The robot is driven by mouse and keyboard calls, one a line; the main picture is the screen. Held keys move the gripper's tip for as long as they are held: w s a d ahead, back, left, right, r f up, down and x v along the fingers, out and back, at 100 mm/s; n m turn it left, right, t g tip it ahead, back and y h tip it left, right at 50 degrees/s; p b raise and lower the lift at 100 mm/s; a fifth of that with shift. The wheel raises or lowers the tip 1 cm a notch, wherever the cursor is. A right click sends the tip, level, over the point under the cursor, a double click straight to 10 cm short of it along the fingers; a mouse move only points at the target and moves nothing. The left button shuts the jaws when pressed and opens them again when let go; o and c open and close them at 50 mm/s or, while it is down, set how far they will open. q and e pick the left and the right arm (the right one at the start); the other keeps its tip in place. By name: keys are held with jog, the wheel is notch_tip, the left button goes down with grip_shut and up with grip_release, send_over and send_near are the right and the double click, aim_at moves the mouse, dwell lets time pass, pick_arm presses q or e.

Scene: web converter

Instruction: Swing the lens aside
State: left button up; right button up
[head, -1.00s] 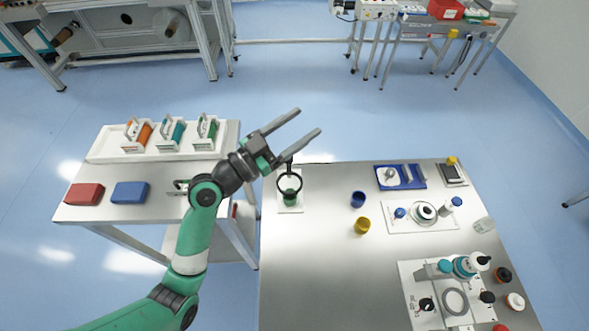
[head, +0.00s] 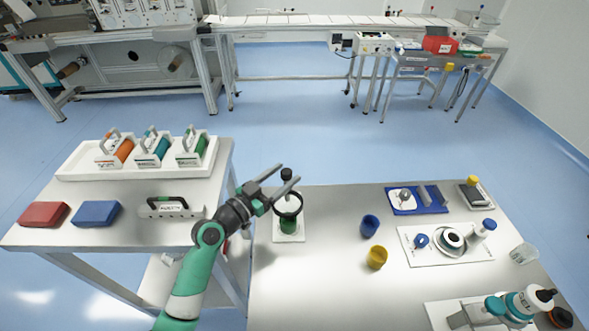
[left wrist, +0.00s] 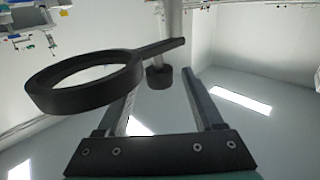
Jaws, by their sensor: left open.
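The lens is a black ring (head: 288,203) with a short handle, on an upright post with a black knob (head: 286,174) on top. In the head view it appears over a green object (head: 288,226) on a white plate (head: 290,238). My left gripper (head: 290,173) is open, its fingers in line with the post top. In the left wrist view the lens ring (left wrist: 42,98) crosses in front of the left finger, and the pale post with its black collar (left wrist: 160,78) appears between the fingers (left wrist: 160,82). Contact cannot be told. My right gripper is not in view.
A blue cup (head: 369,226) and a yellow cup (head: 376,257) stand right of the lens. A blue tray (head: 432,207) and white tray (head: 422,258) lie further right. A side table on the left holds red (head: 43,214) and blue (head: 96,213) blocks and a roll tray (head: 75,171).

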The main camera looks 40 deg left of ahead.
aim_at(290, 170)
pick_arm(q)
jog(key=w, duration=0.4)
jog(key=shift+w+d+b, duration=0.1)
jog(key=shift+w+b, duration=0.25)
jog(key=shift+b, duration=0.05)
jog(key=shift+c, duration=0.3)
grip_shut()
dwell(0.8)
